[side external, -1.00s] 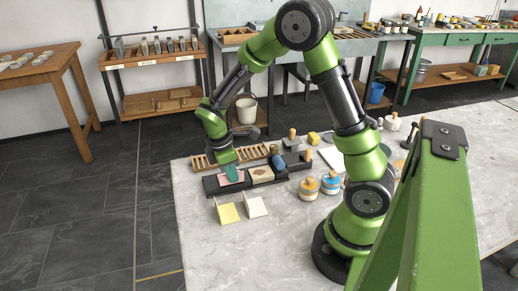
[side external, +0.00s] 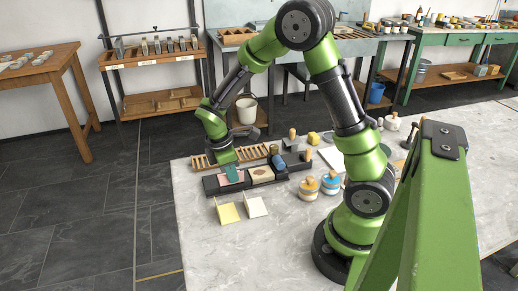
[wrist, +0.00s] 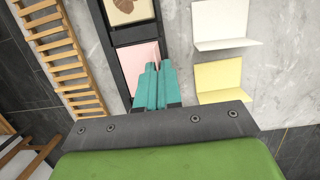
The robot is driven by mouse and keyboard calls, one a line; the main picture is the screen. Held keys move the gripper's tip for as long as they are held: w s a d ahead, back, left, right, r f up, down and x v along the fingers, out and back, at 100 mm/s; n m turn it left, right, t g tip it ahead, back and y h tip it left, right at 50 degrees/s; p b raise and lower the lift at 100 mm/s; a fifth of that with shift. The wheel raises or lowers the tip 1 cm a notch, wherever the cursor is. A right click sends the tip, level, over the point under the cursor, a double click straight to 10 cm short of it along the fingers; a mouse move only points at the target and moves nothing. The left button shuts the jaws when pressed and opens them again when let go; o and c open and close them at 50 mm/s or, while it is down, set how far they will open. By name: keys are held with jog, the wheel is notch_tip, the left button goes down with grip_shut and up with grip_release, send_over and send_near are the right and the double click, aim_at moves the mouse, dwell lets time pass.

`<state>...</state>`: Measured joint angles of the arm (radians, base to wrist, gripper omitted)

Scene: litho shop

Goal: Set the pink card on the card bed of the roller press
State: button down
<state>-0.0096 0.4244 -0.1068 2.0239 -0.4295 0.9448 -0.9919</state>
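The roller press (side external: 212,187) is a long dark bed on the marble bench, with a blue roller (side external: 278,161) toward its right end. The pink card (wrist: 136,60) is at the press's left-end card bed, inside its dark frame as seen in the wrist view; it also shows in the side view (side external: 224,181). I cannot tell whether it rests fully on the bed. My gripper (wrist: 158,64) has its teal fingers nearly together at the card's right edge, apparently pinching a thin upright fold. The fingers hide part of the card; the gripper also shows in the side view (side external: 234,174).
A leaf-print block (side external: 261,175) sits in the press beside the pink card. A yellow card (side external: 228,213) and a white card (side external: 255,207) stand in front of the press. A slatted wooden rack (side external: 252,153) lies behind it.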

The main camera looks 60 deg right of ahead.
jog(key=shift+f, duration=0.1)
dwell(0.6)
jog(key=c, duration=1.2)
grip_release()
jog(key=shift+c, duration=0.4)
jog(key=shift+c, duration=1.1)
jog(key=shift+s+d+v, duration=0.1)
jog(key=shift+d+v, duration=0.05)
jog(key=shift+v, duration=0.85)
jog(key=shift+s+d+v, duration=0.15)
jog(key=shift+d+v, duration=0.05)
jog(key=shift+v, duration=0.8)
jog(key=shift+s+d+v, duration=0.1)
jog(key=shift+d+v, duration=0.05)
jog(key=shift+v, duration=0.85)
